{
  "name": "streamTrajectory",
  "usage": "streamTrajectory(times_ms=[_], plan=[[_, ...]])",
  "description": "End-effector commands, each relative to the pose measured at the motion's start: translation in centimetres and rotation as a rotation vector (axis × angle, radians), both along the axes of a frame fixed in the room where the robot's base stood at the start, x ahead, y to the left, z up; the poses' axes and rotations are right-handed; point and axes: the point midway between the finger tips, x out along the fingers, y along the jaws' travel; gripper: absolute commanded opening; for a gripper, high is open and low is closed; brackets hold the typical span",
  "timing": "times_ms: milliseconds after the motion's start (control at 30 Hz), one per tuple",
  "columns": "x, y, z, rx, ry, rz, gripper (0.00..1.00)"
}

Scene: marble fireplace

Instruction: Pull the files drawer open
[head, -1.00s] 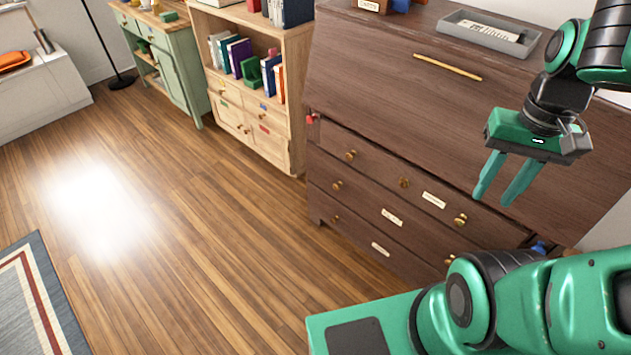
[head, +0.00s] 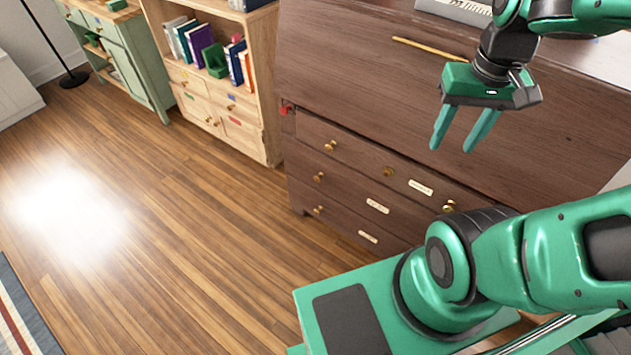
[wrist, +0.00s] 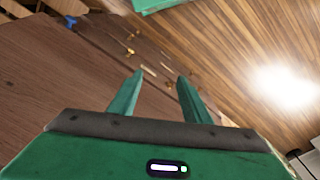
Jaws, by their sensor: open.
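A dark wooden desk cabinet (head: 370,80) has several stacked drawers with brass knobs and pale labels. The labels are too small to read, so I cannot tell which is the files drawer. The top drawer (head: 358,160), the middle drawer (head: 345,187) and the bottom drawer (head: 335,217) look shut. My gripper (head: 452,150) is open and empty, above the drawer fronts and in front of the slanted panel, apart from any knob. In the wrist view my gripper (wrist: 160,82) points down toward the brass knobs (wrist: 130,50). My arm hides the drawers' right ends.
A light wood bookcase (head: 255,125) with books stands left of the cabinet, and a green cabinet (head: 135,65) stands beyond it. The wooden floor (head: 170,230) in front is clear.

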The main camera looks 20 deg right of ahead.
Motion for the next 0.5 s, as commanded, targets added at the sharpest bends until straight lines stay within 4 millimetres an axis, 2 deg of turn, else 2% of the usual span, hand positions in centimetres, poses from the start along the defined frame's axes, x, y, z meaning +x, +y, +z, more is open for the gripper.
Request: streamTrajectory(times_ms=[100, 200, 333, 500], plan=[[6.9, 3.9, -0.3, -0.045, -0.092, 0.226, 0.44], [12.0, 8.2, -1.2, -0.060, -0.151, 0.404, 0.44], [15.8, 11.9, -3.5, -0.072, -0.152, 0.550, 0.44], [18.5, 14.5, -7.5, -0.101, -0.082, 0.679, 0.44]])
